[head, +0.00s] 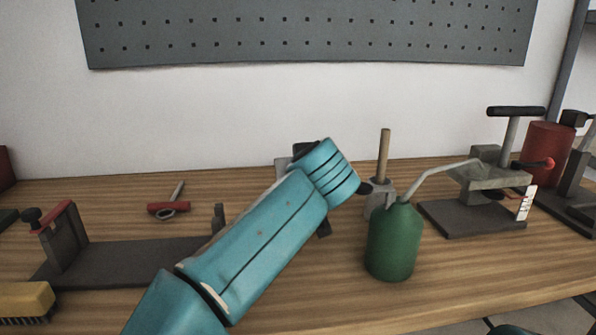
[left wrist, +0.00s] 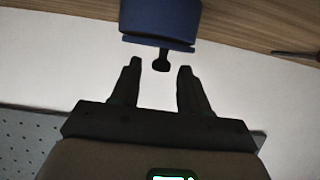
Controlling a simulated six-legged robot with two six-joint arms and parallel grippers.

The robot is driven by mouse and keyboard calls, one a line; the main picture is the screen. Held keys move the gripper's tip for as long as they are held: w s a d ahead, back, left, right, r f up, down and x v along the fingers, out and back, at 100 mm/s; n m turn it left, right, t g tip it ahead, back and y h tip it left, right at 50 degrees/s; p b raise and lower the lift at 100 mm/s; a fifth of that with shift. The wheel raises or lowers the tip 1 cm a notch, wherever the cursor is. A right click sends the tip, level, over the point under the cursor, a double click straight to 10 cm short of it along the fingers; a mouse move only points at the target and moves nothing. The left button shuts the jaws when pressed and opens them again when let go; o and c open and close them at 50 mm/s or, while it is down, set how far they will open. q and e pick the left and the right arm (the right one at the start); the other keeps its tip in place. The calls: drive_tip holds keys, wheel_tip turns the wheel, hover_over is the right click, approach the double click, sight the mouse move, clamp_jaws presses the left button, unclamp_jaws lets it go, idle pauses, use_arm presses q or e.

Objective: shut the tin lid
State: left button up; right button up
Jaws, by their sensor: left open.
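A blue tin (left wrist: 160,18) shows at the top of the left wrist view, which is upside down, with the wooden table behind it. Its blue lid (left wrist: 158,42) has a dark knob (left wrist: 161,62); a thin dark line runs between lid and body. I cannot tell if the lid is fully seated. My left gripper (left wrist: 159,68) is open, its fingertips on either side of the knob with gaps showing. In the head view my teal arm hides the tin and most of this gripper. My right gripper is not in view.
A green bottle with a bent spout (head: 394,243) stands just right of my arm. A grey press (head: 475,218) and a red canister (head: 545,148) are farther right. A dark vise-like base (head: 130,262), a yellow brush (head: 25,300) and a red-handled tool (head: 168,208) lie left.

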use_arm(q)
drive_tip(key=v, duration=0.7)
drive_tip(key=shift+b, duration=0.35)
